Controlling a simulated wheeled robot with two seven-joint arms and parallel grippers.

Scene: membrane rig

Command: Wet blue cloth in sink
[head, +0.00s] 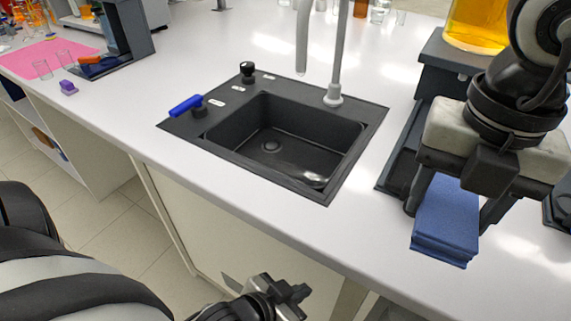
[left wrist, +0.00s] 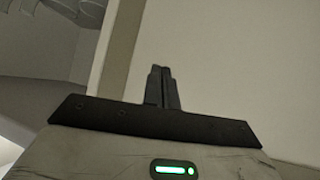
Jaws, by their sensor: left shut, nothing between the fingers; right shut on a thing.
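The blue cloth (head: 445,222) is a folded block held between the fingers of my right gripper (head: 447,212), at the right of the head view. It is to the right of the sink and over the counter; I cannot tell whether it touches the surface. The black sink (head: 270,140) is set in the counter, its basin empty of objects. A grey faucet (head: 334,90) stands behind it. A tap with a blue lever (head: 186,105) and a black knob (head: 247,70) are at its left. My left gripper (head: 296,294) is low in front of the counter; its fingers (left wrist: 161,86) are shut and empty.
A dark stand (head: 440,75) with a jar of amber liquid (head: 476,22) is at the back right. The counter (head: 215,195) in front of the sink is clear.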

